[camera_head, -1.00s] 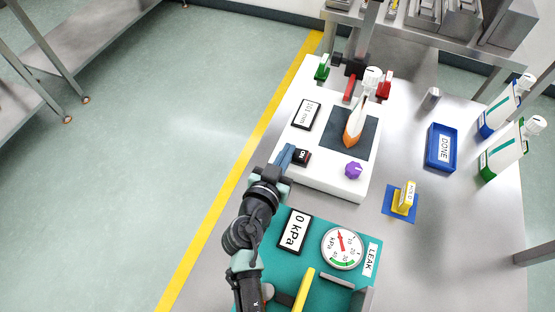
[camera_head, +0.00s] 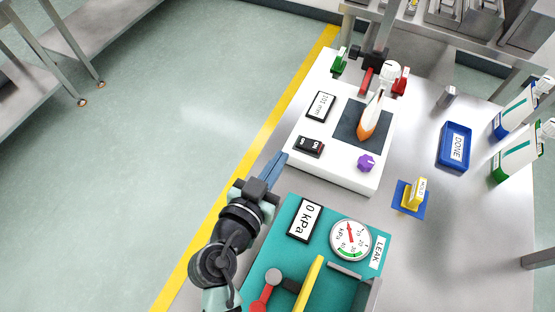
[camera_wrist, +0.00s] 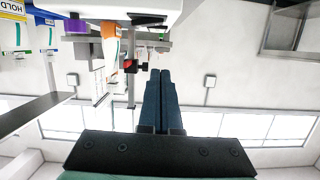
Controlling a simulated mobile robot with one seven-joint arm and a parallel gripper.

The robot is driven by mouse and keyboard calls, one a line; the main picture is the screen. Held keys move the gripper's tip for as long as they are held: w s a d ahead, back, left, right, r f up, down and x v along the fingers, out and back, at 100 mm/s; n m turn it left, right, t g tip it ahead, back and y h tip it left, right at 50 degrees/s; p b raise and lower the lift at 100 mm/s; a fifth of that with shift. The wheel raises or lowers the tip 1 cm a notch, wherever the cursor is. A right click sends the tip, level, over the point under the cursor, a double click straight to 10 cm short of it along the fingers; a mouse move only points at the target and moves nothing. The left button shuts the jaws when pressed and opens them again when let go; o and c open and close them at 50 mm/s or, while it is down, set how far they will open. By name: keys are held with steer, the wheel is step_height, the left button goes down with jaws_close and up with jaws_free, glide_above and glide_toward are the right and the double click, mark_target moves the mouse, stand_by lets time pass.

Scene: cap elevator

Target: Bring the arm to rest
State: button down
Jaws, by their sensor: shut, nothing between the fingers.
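My gripper (camera_head: 272,168) is shut and empty in the head view. Its blue fingers point up and right at the left front edge of the white machine (camera_head: 350,178), near a black ON switch (camera_head: 310,146). I cannot tell whether they touch the machine. In the wrist view the two closed fingers (camera_wrist: 160,85) lie side by side with nothing between them. The machine carries a bottle with an orange and white body (camera_head: 370,118), a purple knob (camera_head: 366,162) and a small display (camera_head: 321,106).
A teal leak tester (camera_head: 270,245) with a gauge (camera_head: 351,240) and yellow lever (camera_head: 309,285) stands right of my arm. A blue DONE tray (camera_head: 441,160), a yellow HOLD block (camera_head: 415,194) and two bottles are farther right. Open floor (camera_head: 150,150) lies left of the yellow line.

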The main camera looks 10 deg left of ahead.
stand_by(0.4)
steer(key=w+d+r+t+y+p, duration=0.1)
steer(key=w+r+t+p, duration=0.15)
steer(key=r, duration=1.45)
steer(key=w+r+t+y+p, duration=0.1)
steer(key=w+r+t, duration=0.25)
steer(key=r, duration=1.35)
steer(key=s+d+r+n+t+y, duration=0.1)
steer(key=s+r+t, duration=0.1)
steer(key=r, duration=0.6)
steer(key=s+d+r+n+t+p, duration=0.1)
steer(key=s+r+t, duration=0.1)
steer(key=s+r, duration=0.3)
steer(key=s+d+r+n+t+y, duration=0.1)
steer(key=s+r+n+t, duration=0.1)
steer(key=r, duration=1)
steer(key=shift+s+t+y, duration=0.3)
steer(key=shift+s+t, duration=0.2)
steer(key=shift+s, duration=0.7)
steer(key=shift+f, duration=0.1)
